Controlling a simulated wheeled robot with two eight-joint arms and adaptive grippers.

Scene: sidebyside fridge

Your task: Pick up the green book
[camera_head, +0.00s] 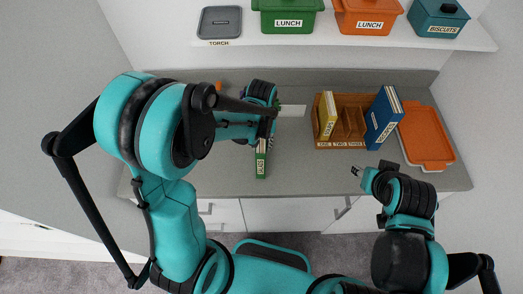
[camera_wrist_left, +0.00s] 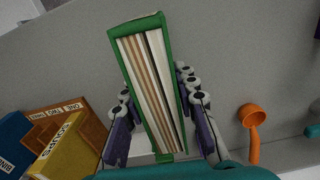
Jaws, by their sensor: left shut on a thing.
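The green book (camera_head: 261,163) shows below my left gripper (camera_head: 264,138) in the head view, with a white label on its spine. In the left wrist view the green book (camera_wrist_left: 150,85) stands between the two fingers of my left gripper (camera_wrist_left: 162,125), its cream page edges facing the camera. The left gripper is shut on it. Part of the book is hidden by the gripper and arm. My right gripper (camera_head: 362,172) is over the counter's front right, away from the book; its fingers are small and their opening is unclear.
A wooden rack (camera_head: 345,120) holds a yellow book (camera_head: 327,115); a blue book (camera_head: 383,117) leans at its right. An orange tray (camera_head: 425,137) lies farther right. A shelf (camera_head: 370,38) with lunch boxes is above. An orange scoop-like object (camera_wrist_left: 251,118) lies near the left gripper. The counter's front middle is clear.

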